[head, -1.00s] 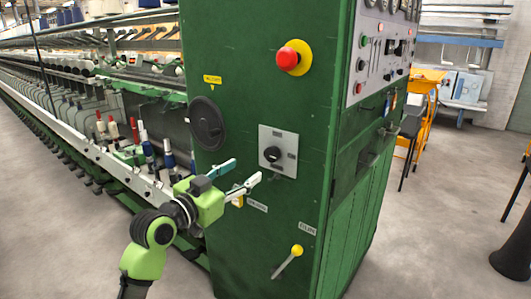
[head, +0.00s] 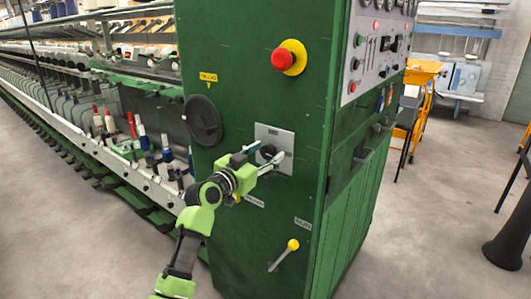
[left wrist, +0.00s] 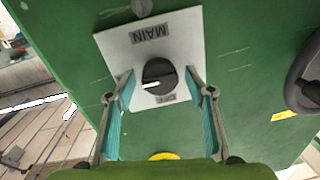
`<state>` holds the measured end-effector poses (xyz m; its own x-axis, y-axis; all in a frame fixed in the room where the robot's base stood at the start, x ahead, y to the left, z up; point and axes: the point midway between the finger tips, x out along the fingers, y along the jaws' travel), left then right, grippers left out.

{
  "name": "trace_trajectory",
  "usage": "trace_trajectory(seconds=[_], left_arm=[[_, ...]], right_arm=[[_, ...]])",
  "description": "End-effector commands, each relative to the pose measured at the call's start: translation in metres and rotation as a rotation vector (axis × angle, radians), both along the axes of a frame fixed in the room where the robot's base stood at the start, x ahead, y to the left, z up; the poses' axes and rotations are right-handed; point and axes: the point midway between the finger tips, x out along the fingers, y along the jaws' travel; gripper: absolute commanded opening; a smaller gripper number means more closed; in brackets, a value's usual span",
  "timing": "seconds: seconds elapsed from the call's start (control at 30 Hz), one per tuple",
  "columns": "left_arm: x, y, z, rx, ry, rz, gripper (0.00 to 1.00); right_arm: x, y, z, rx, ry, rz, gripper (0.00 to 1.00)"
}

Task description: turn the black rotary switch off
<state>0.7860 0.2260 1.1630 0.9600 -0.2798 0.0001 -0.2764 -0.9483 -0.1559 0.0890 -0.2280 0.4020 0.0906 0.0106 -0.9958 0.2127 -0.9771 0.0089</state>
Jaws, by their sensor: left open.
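The black rotary switch (head: 267,152) sits on a light grey plate (head: 287,137) on the green cabinet's front. In the left wrist view the plate (left wrist: 118,45) appears upside down, with a MAIN label, and the round black knob (left wrist: 160,70) has a white mark pointing to the left. A small label, seemingly OFF, lies just below the knob there. My left gripper (head: 270,151) is open at the plate. In the left wrist view its teal-padded fingers (left wrist: 160,76) stand on either side of the knob, with gaps visible. My right gripper is not in view.
A red emergency button (head: 284,59) on a yellow ring is above the switch. A black round disc (head: 203,120) is to the left, and a yellow-knobbed lever (head: 291,245) is below. The spinning machine (head: 75,125) runs along the left. Floor at the right is partly clear.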

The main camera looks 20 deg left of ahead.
Motion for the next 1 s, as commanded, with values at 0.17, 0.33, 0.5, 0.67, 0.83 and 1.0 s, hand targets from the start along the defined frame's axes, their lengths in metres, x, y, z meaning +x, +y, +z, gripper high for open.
trace_trajectory(seconds=[0.17,0.33,0.5,0.67,0.83,1.0], left_arm=[[0.000,0.000,0.000,0.000,0.000,0.000,0.49],[0.000,0.000,0.000,-0.001,0.000,0.000,0.15],[0.000,0.000,0.000,-0.001,0.000,0.000,0.11],[0.000,0.000,0.000,-0.017,0.007,0.000,0.11],[0.000,0.001,0.001,-0.073,0.029,0.000,0.11],[0.000,0.001,0.002,-0.181,0.069,0.000,0.11]], right_arm=[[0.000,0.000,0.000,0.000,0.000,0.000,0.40],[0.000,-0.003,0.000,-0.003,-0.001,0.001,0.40],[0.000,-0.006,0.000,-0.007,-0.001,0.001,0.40],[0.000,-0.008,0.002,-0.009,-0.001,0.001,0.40],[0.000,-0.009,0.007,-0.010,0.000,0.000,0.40],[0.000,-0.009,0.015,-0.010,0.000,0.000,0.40]])
